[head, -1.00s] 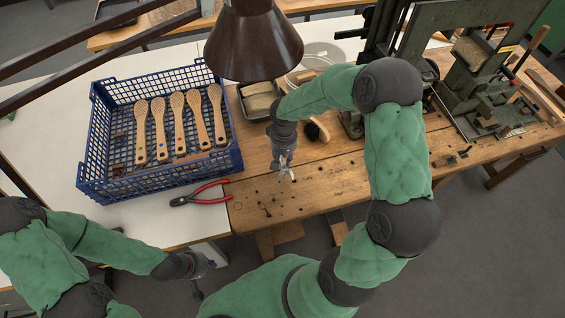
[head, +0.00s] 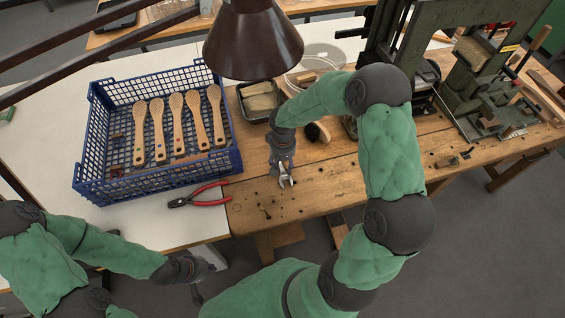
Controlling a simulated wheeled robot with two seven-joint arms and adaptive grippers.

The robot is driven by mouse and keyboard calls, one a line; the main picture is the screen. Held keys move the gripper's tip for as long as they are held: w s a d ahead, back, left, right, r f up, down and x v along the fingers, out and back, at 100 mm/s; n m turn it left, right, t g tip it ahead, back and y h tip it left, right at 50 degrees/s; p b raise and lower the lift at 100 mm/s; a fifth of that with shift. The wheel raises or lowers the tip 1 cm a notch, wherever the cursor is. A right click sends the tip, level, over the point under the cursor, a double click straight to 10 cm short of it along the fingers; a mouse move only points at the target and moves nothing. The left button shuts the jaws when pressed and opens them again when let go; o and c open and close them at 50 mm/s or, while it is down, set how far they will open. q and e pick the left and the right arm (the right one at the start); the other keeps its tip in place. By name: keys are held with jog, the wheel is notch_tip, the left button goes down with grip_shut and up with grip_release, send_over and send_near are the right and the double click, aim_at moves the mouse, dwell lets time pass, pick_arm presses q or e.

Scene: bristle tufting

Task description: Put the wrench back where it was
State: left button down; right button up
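The wrench (head: 285,181) is a small grey metal piece with an open jaw end, showing just below my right gripper (head: 283,168) over the front of the wooden bench. My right gripper points down and appears shut on it; the fingers cover most of the handle. I cannot tell whether the wrench touches the bench top. My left gripper (head: 204,268) is low at the left, in front of the white table's edge, away from the wrench; its fingers are too small and dark to read.
Red-handled pliers (head: 200,195) lie left of the wrench. A blue crate (head: 160,186) holds several wooden brushes. A metal tray (head: 243,103), a dark-bristled brush (head: 318,132) and a brown lamp shade (head: 252,45) are behind. A green machine (head: 425,50) stands right. The front wooden bench (head: 325,190) is mostly clear.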

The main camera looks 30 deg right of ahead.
aim_at(283, 165)
jog(key=shift+r, duration=0.1)
jog(key=shift+r+p, duration=0.3)
notch_tip(283, 165, up, 7)
jog(key=shift+r+p, duration=0.1)
jog(key=shift+p, duration=0.85)
jog(key=shift+s, duration=0.1)
